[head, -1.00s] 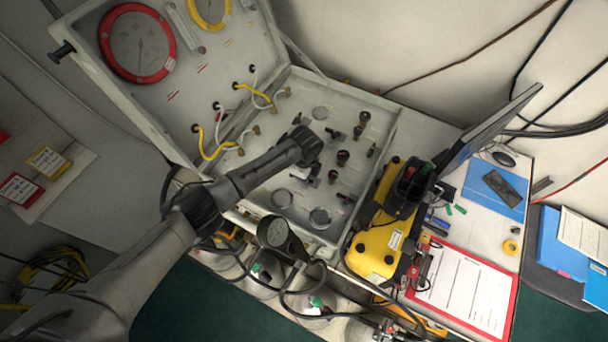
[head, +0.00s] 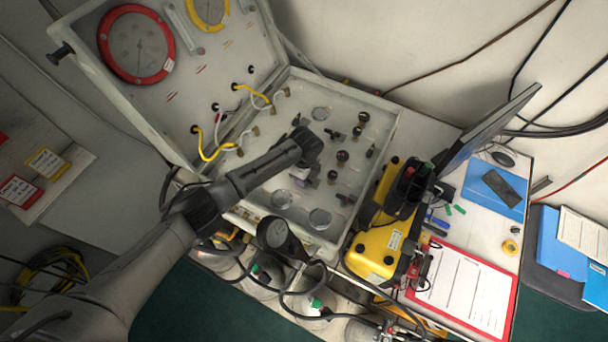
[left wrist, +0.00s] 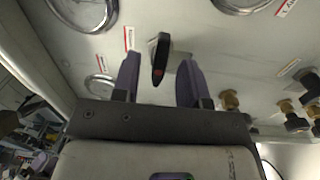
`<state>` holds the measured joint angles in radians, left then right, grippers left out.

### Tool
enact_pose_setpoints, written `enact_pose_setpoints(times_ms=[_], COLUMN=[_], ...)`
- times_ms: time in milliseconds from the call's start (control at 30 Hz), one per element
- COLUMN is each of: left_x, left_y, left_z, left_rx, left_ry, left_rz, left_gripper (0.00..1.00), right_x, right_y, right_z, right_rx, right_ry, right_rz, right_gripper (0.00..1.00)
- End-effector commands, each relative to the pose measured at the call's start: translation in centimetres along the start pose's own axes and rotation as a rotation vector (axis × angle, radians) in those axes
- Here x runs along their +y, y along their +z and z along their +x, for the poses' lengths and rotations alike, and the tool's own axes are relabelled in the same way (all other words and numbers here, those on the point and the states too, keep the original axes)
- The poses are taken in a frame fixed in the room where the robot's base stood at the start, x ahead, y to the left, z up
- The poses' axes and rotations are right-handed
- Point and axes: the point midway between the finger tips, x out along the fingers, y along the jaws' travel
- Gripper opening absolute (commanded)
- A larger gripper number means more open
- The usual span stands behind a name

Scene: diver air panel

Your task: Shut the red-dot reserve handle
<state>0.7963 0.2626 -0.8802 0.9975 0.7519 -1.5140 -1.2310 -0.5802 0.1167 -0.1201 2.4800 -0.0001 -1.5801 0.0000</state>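In the left wrist view a black lever handle with a red dot (left wrist: 159,60) stands out from the pale panel face, its long side running roughly up and down the picture. My left gripper (left wrist: 161,72) is open, with one finger on each side of the handle. Gaps show between the handle and both fingers, so it is not gripped. In the head view my left gripper (head: 303,172) is over the middle of the panel (head: 275,222) in the open case and hides the handle there.
Several dark knobs (head: 342,156) stand close right of my left gripper. Round gauges (head: 319,218) are set in the panel. Yellow and white hoses (head: 212,146) lie at the hinge.

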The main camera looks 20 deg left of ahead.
Motion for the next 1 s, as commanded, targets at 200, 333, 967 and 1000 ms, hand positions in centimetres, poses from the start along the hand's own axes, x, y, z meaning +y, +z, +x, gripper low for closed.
enact_pose_setpoints(times_ms=[200,333,967,1000], left_x=[0.0,0.0,0.0,-0.1], left_y=[0.1,0.1,0.1,0.0], left_z=[0.1,-0.7,-11.6,-12.0], left_rx=[-0.001,-0.001,-0.001,-0.001], left_ry=[0.0,-0.001,-0.002,-0.003], left_rz=[-0.002,-0.002,-0.001,-0.001], left_gripper=[0.4,0.4,0.4,0.4], right_x=[-0.1,-0.1,0.2,0.2], right_y=[0.0,0.0,0.4,0.4], right_z=[0.0,0.1,1.1,1.1], right_rx=[0.0,0.0,-0.001,-0.001], right_ry=[-0.002,-0.001,0.006,0.006], right_rz=[0.002,0.002,-0.008,-0.008], right_gripper=[0.43,0.43,0.43,0.43])
